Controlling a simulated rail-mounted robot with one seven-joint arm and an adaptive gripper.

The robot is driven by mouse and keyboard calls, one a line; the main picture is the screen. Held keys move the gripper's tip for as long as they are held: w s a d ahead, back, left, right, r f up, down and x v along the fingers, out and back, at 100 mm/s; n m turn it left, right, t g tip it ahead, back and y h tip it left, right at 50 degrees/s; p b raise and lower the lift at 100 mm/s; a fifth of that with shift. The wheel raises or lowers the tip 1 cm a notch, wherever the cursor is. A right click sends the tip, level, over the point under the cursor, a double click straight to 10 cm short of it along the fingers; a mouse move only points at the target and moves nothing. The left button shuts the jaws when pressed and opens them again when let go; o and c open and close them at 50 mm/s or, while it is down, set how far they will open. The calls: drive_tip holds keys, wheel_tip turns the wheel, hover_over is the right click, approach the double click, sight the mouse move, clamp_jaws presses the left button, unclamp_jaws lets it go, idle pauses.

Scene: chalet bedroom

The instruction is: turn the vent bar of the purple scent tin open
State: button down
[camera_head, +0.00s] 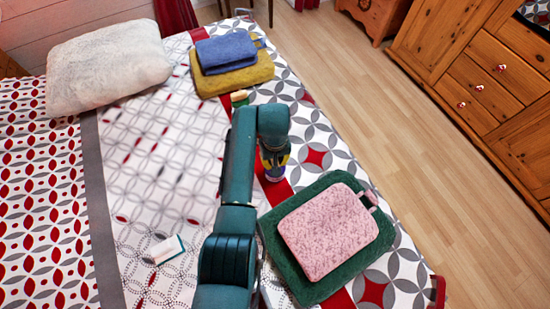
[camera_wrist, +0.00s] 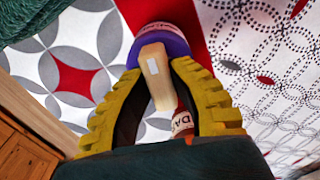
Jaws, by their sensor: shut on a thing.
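The purple scent tin (camera_wrist: 176,37) stands on the bed, below my gripper in the wrist view. Its pale wooden vent bar (camera_wrist: 156,82) lies across the top, pointing along the picture's height with a slight tilt, and bears a small white mark. My gripper (camera_wrist: 158,70) has its two yellow fingers on either side of the bar, shut on it. In the head view my gripper (camera_head: 274,157) is over the tin (camera_head: 273,178), of which only a small purple part shows below the fingers.
A red item with white lettering (camera_wrist: 182,123) shows between the fingers. A white block (camera_head: 167,249) lies left.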

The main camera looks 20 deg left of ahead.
drive_tip(key=shift+f+m, duration=0.15)
drive_tip(key=shift+m, duration=0.25)
drive_tip(key=c, duration=0.9)
unclamp_jaws()
drive_tip(key=shift+r, duration=0.2)
wheel_tip(320, 180, up, 12)
drive_tip(key=shift+f, duration=0.1)
drive_tip(key=shift+d, duration=0.1)
